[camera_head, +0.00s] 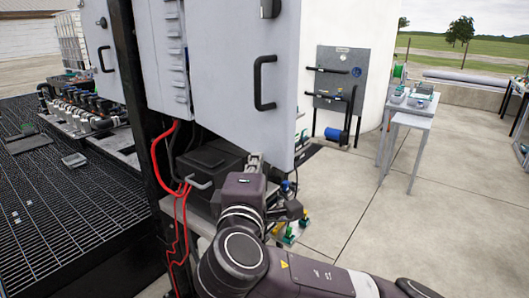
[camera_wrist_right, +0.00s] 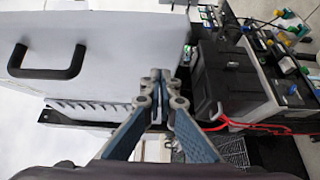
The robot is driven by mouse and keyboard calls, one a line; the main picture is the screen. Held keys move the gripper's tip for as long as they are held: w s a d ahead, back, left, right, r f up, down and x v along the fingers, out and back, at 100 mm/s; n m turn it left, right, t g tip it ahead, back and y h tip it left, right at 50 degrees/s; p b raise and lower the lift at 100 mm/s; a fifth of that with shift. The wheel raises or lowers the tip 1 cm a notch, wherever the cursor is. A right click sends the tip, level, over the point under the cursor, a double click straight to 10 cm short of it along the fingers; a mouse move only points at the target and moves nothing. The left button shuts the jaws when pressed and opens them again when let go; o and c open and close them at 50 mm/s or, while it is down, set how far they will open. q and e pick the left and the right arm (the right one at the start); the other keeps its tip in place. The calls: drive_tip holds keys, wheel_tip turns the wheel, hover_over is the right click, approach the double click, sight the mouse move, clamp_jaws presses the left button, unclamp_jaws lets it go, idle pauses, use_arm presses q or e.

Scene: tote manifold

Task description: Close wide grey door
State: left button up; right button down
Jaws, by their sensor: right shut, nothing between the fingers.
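The wide grey door (camera_head: 225,60) hangs open on the cabinet in the head view, swung out to the right, with a black bar handle (camera_head: 265,83). In the right wrist view the same door (camera_wrist_right: 120,50) fills the upper left, with its handle (camera_wrist_right: 47,62) at far left. My right gripper (camera_head: 254,161) is below the door's lower part, by its lower right edge. In the wrist view its fingers (camera_wrist_right: 160,76) are together and empty, close to the door's edge; I cannot tell whether they touch it. My left gripper is not in view.
A black box (camera_head: 208,162) sits under the cabinet, beside hanging red cables (camera_head: 158,155). Another grey door (camera_head: 101,45) with a handle is at left. Black floor grating (camera_head: 60,200) lies at left. Open concrete floor (camera_head: 400,215) and a small table (camera_head: 408,121) are at right.

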drive_tip(key=shift+w+d, duration=0.65)
drive_tip(key=shift+d, duration=0.3)
